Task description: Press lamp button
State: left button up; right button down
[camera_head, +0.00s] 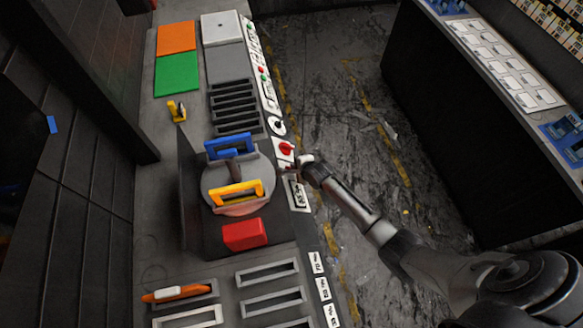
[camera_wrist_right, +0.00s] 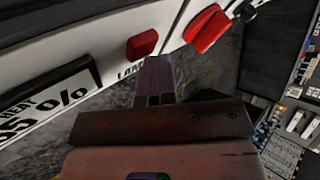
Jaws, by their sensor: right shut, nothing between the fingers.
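My right gripper (camera_head: 296,164) is shut and empty, at the front edge of the workbench beside a white control panel with a red knob (camera_head: 286,148). In the right wrist view the closed fingers (camera_wrist_right: 158,82) point toward a small red button (camera_wrist_right: 142,44) on the white panel. A gap seems to show between fingertips and button; contact cannot be told. The red knob also shows in the wrist view (camera_wrist_right: 207,29), right of the button. My left gripper is out of view.
The workbench holds a round plate with a blue handle (camera_head: 229,146) and a yellow-handled tool (camera_head: 238,191), plus a red block (camera_head: 245,235). A percent display (camera_head: 298,193) sits near my gripper. Red and green buttons (camera_head: 262,72) are farther up. Open floor lies to the right.

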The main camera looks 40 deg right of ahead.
jog(key=shift+s+r+p, duration=0.1)
jog(key=shift+r+p, duration=0.15)
jog(key=shift+p, duration=0.2)
jog(key=shift+d, duration=0.1)
jog(key=shift+s+d+r+p, duration=0.1)
jog(key=shift+d+r+p, duration=0.05)
jog(key=shift+r+p, duration=0.15)
jog(key=shift+s+d+r+p, duration=0.25)
jog(key=shift+d+r+p, duration=0.35)
jog(key=shift+p, duration=0.1)
jog(key=shift+s+d+r+p, duration=0.2)
jog(key=shift+d+r+p, duration=0.45)
jog(key=shift+p, duration=0.05)
jog(key=shift+s+d+r+p, duration=0.25)
jog(key=shift+d+r+p, duration=0.35)
jog(key=shift+p, duration=0.1)
